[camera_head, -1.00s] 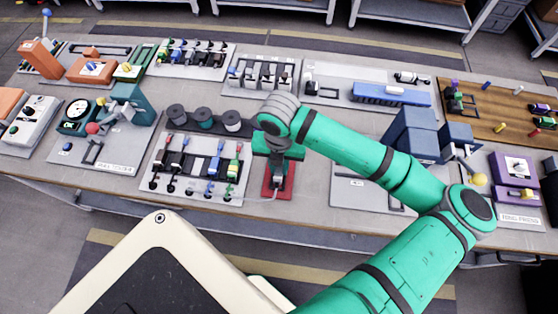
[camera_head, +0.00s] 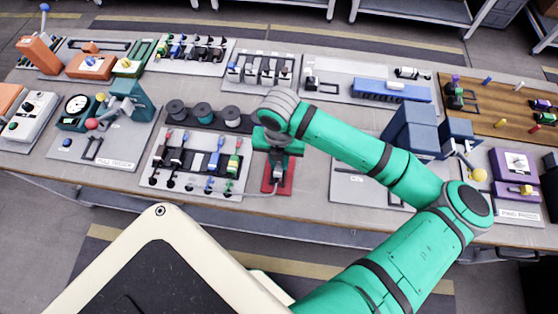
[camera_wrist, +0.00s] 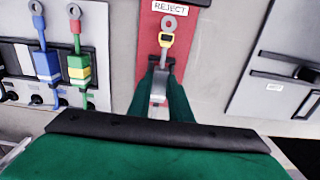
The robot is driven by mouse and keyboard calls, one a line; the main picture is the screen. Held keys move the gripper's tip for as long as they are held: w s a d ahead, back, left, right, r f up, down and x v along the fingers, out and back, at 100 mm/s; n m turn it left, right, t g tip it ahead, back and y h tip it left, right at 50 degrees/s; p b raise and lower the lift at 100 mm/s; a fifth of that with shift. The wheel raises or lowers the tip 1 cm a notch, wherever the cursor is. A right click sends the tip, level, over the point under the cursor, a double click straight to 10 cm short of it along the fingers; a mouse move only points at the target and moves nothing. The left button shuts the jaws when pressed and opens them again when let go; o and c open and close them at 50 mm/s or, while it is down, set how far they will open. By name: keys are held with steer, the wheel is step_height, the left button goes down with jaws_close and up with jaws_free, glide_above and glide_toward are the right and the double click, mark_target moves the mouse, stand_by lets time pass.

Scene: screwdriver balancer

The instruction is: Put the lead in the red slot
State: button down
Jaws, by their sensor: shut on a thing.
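My gripper (camera_wrist: 160,88) is shut over the red plate labelled REJECT (camera_wrist: 150,60). Between its green fingers is a grey body, which appears to belong to a piece with a yellow band and a grey ring (camera_wrist: 167,38). In the head view my gripper (camera_head: 277,172) hides much of the red plate (camera_head: 268,187). A thin grey cable runs from the plate's front towards the panel on the left. On that panel a blue lead (camera_wrist: 47,66) and a green-and-yellow lead (camera_wrist: 79,68) stand side by side. I cannot make out a slot beneath my fingers.
The grey lead panel (camera_head: 160,178) lies left of the red plate, with several spools (camera_head: 203,114) behind it. A grey fixture with a blue block (camera_head: 413,135) stands to the right. Bare tabletop (camera_head: 310,165) lies between plate and fixture.

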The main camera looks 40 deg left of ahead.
steer(key=shift+f, duration=0.65)
stand_by(0.6)
steer(key=c, duration=1.5)
jaws_free()
steer(key=shift+c, duration=0.2)
step_height(320, 180, up, 11)
steer(key=shift+f, duration=0.1)
